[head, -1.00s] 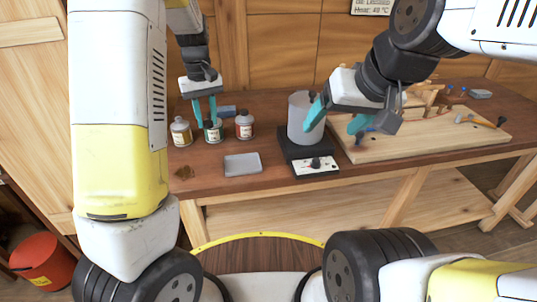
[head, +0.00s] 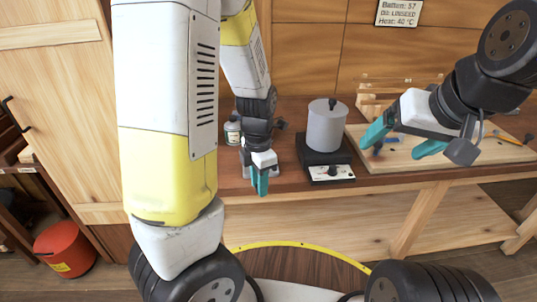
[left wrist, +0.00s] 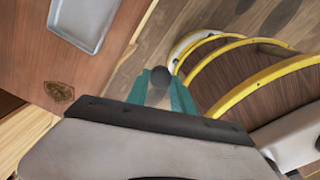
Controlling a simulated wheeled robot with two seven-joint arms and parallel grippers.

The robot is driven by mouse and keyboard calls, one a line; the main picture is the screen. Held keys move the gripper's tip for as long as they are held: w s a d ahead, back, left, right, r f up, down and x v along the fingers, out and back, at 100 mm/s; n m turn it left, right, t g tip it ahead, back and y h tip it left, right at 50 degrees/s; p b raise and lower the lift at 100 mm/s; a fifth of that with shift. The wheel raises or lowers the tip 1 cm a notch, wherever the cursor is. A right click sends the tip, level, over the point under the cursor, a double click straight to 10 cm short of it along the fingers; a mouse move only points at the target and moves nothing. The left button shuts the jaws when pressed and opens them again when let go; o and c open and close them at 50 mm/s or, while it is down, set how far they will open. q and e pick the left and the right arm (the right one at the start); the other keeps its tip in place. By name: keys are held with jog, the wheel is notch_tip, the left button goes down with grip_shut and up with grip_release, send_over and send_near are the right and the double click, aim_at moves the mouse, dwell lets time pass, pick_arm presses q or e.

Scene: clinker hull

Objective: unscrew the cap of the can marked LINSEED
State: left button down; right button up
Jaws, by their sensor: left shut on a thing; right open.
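My left gripper (head: 261,185) is shut and points down at the front edge of the workbench. In the left wrist view its teal fingers (left wrist: 160,90) hold a small dark round cap (left wrist: 160,76), clear of any can. One small can (head: 232,132) with a pale label shows behind my left arm. Its label is too small to read, and I cannot tell whether its top is bare. The other cans are hidden behind my arm. My right gripper (head: 403,142) is open and empty above the wooden board.
A grey cylindrical pot (head: 326,127) stands on a black heater (head: 331,172) with a white control panel. A shallow grey tray (left wrist: 88,22) lies on the workbench near a brown stain (left wrist: 59,92). A wall sign (head: 400,13) reads "Oil: LINSEED". A red bucket (head: 65,248) stands on the floor.

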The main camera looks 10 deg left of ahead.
pick_arm(q)
jog(key=w+a, duration=0.1)
jog(key=w, duration=0.4)
jog(key=w+a+f, duration=0.1)
jog(key=w, duration=0.4)
jog(key=w+a, duration=0.1)
jog(key=w, duration=0.4)
jog(key=shift+a+f, duration=0.25)
jog(key=shift+a, duration=0.05)
jog(key=shift+w+f, duration=0.1)
jog(key=shift+f, duration=1.65)
jog(key=shift+f, duration=0.1)
jog(key=c, duration=1.4)
grip_release()
